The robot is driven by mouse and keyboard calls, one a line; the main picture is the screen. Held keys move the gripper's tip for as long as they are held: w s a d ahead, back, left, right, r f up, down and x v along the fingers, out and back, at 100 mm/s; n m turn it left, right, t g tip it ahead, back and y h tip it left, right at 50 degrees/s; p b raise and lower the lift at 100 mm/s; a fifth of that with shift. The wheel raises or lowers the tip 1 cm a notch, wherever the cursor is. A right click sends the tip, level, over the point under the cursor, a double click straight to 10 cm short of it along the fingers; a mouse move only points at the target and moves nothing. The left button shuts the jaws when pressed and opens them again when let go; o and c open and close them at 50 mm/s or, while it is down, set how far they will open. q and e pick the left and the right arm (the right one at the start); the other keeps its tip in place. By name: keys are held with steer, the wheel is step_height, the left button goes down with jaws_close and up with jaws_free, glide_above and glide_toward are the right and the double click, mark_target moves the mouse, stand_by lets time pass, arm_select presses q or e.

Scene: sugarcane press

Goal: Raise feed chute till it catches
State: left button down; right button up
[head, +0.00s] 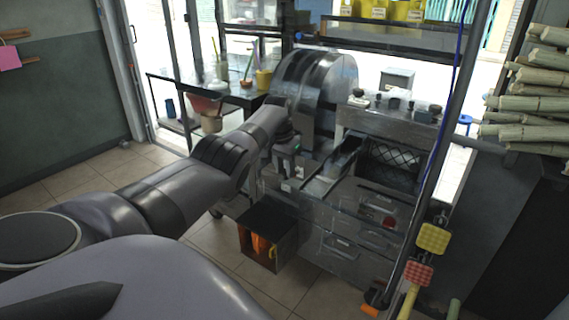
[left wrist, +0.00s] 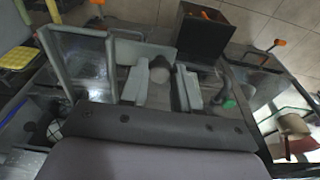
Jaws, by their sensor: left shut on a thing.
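The sugarcane press stands ahead in the head view, with a large dark rounded housing (head: 315,85). A sloping metal channel, which looks like the feed chute (head: 333,168), sits on its front, right of my left gripper. It seems to show in the left wrist view as a walled tray (left wrist: 82,62). My left gripper (left wrist: 163,88) is shut on a small grey rounded handle (left wrist: 160,70), between its two pale fingers. In the head view my left arm reaches to the press and its fingertips are hard to see. Whether the handle joins the chute is unclear. My right gripper is out of view.
A dark open box (head: 268,238) stands on the floor before the press. Cane stalks (head: 535,92) are stacked at the right. A dark pole (head: 440,150) rises right of the press. A side table (head: 235,98) stands behind. Tiled floor at left is clear.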

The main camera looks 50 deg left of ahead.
arm_select(q)
steer(key=shift+w+r, duration=0.15)
steer(key=shift+r, duration=0.2)
stand_by(0.5)
steer(key=c, duration=0.9)
jaws_free()
steer(key=shift+o, duration=0.3)
steer(key=shift+w+f, duration=0.1)
steer(key=shift+f, duration=0.05)
steer(key=shift+r, duration=0.2)
steer(key=shift+r+p, duration=0.35)
steer(key=shift+r, duration=0.1)
steer(key=shift+s+d+r+p, duration=0.1)
steer(key=shift+s+r+p, duration=0.2)
steer(key=shift+r, duration=1.2)
steer(key=shift+s+d+r+p, duration=0.1)
steer(key=shift+s+r, duration=0.25)
steer(key=shift+r, duration=1.1)
